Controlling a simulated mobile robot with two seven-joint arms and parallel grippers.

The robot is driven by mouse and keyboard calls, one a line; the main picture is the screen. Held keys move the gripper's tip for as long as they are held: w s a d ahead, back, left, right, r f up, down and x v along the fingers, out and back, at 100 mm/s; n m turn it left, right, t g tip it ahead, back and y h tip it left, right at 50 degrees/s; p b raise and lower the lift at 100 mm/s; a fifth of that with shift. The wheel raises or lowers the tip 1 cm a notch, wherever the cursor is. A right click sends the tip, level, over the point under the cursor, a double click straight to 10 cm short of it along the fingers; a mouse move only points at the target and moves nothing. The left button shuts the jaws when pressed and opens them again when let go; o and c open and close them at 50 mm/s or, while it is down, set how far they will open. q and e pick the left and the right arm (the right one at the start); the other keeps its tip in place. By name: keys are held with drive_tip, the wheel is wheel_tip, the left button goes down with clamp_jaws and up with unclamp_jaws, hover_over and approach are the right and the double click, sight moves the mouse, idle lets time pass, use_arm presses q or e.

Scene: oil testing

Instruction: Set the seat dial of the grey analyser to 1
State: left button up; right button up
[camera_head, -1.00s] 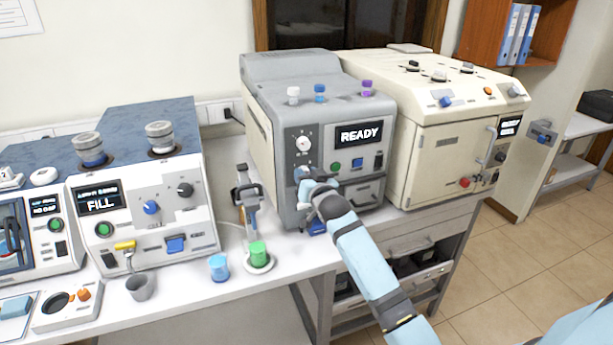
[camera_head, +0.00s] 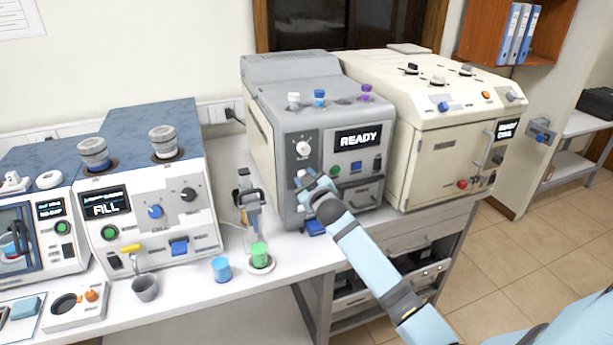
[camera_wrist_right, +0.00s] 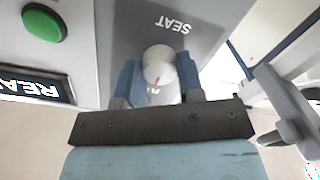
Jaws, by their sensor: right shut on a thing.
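The grey analyser (camera_head: 262,100) stands on the bench with a display reading READY. Its seat dial (camera_wrist_right: 158,62) is a round pale knob with a red mark, below an upside-down SEAT label in the right wrist view. My right gripper (camera_wrist_right: 160,80) has one blue finger on each side of this knob and is shut on it. In the head view the right gripper (camera_head: 305,184) is at the lower left of the analyser's front and hides the dial. The numbers around the dial are mostly covered, so its setting cannot be read. My left gripper is not in view.
Another white dial (camera_head: 303,148) sits above the gripper. A green button (camera_wrist_right: 43,23) is beside the seat dial. A cream machine (camera_head: 430,150) stands close on the right. A stand with a green-based vessel (camera_head: 259,255) and a blue cup (camera_head: 221,269) are on the bench to the left.

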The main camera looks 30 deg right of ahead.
drive_tip(key=n+p, duration=0.1)
drive_tip(key=n, duration=0.4)
drive_tip(key=shift+h, duration=0.3)
drive_tip(key=shift+n+p, duration=0.6)
drive_tip(key=shift+n, duration=1.6)
drive_tip(key=o, duration=0.9)
